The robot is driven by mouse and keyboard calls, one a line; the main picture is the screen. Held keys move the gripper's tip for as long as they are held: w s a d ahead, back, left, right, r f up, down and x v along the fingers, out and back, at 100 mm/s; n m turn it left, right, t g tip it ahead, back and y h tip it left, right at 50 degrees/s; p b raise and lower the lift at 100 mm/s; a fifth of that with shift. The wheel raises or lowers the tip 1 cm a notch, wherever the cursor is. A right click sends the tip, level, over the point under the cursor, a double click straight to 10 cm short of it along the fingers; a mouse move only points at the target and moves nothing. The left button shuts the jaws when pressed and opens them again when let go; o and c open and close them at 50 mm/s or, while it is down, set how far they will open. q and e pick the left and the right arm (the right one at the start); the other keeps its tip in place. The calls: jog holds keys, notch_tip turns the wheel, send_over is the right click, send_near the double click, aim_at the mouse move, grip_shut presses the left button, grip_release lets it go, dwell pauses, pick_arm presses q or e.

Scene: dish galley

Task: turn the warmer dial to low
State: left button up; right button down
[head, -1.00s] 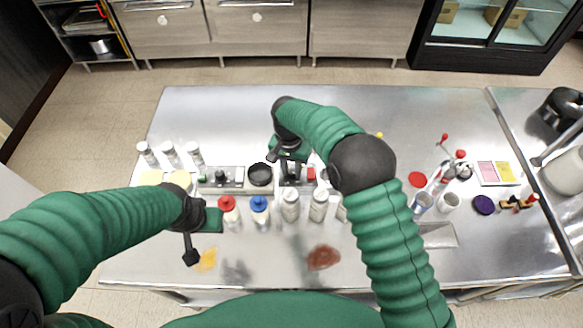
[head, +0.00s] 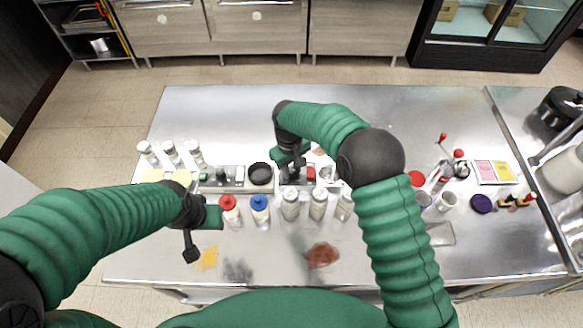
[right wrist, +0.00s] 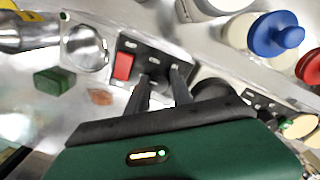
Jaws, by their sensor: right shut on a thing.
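The warmer's dark control panel (right wrist: 150,62) has a red rocker switch (right wrist: 123,66) and pale markings. In the head view, the red switch (head: 311,173) shows just right of my right gripper (head: 293,173). My right gripper's two dark fingers (right wrist: 163,88) reach down onto the panel in the right wrist view. They are shut on what appears to be the dial, which they mostly hide. I cannot read its pointer or setting. My left gripper (head: 190,248) hangs over the table's front left, with its jaw gap unclear.
Squeeze bottles with red (head: 229,205) and blue (head: 260,204) caps and several pale bottles (head: 290,205) stand in front of the panel. A round black pan (head: 260,173) sits left of it. A green block (right wrist: 54,82) lies nearby.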

jog(key=shift+w+r+n, duration=0.1)
jog(key=shift+w+n, duration=0.05)
jog(key=shift+n, duration=0.7)
jog(key=shift+w+r+n, duration=0.1)
jog(key=shift+n, duration=0.75)
jog(key=c, duration=1.4)
grip_release()
jog(key=shift+o, duration=1.3)
jog(key=shift+f, duration=0.1)
jog(key=shift+a, duration=0.1)
jog(key=shift+s+f, duration=0.1)
